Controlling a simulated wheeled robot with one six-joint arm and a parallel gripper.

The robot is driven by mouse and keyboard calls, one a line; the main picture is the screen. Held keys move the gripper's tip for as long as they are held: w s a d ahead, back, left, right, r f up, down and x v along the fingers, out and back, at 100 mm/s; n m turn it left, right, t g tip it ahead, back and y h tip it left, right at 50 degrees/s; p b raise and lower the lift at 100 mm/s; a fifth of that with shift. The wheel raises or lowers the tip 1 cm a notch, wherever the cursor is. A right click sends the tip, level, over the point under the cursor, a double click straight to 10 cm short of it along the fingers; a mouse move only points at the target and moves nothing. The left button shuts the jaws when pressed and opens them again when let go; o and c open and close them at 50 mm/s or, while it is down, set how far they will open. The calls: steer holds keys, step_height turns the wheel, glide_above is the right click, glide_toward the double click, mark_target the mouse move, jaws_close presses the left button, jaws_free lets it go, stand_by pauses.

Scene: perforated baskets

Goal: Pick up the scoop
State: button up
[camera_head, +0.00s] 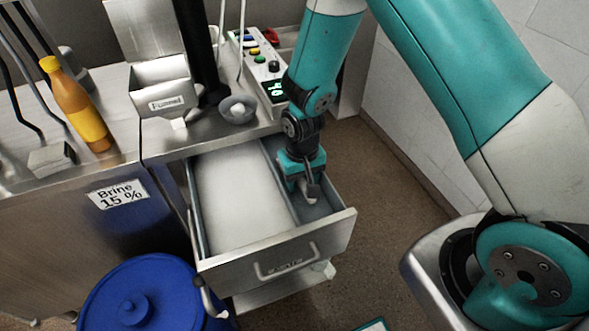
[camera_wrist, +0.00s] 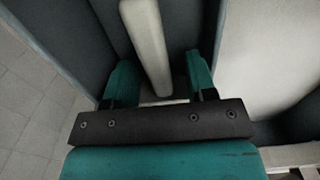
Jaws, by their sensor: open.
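The scoop (camera_wrist: 147,35) shows in the wrist view as a long pale handle running up between my two teal fingers. It lies in the narrow right compartment of the open drawer (camera_head: 285,250). In the head view my gripper (camera_head: 304,188) reaches down into that compartment and covers most of the scoop; only a small pale bit shows beneath it. In the wrist view my gripper (camera_wrist: 160,78) is open, with one finger on each side of the handle and gaps visible beside it. The scoop's far end is out of view.
The drawer's wide left compartment holds a flat whitish surface. Drawer walls stand close around my gripper. A blue lidded barrel (camera_head: 140,295) stands left of the drawer. An orange bottle (camera_head: 76,105), a small bowl (camera_head: 238,109) and a control panel (camera_head: 262,62) are on the counter above.

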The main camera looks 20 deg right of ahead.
steer(key=shift+f, duration=0.4)
steer(key=shift+c, duration=0.5)
jaws_close()
steer(key=shift+r, duration=0.2)
step_height(320, 180, up, 20)
steer(key=b, duration=0.1)
steer(key=shift+f+b, duration=0.15)
steer(key=shift+b, duration=0.25)
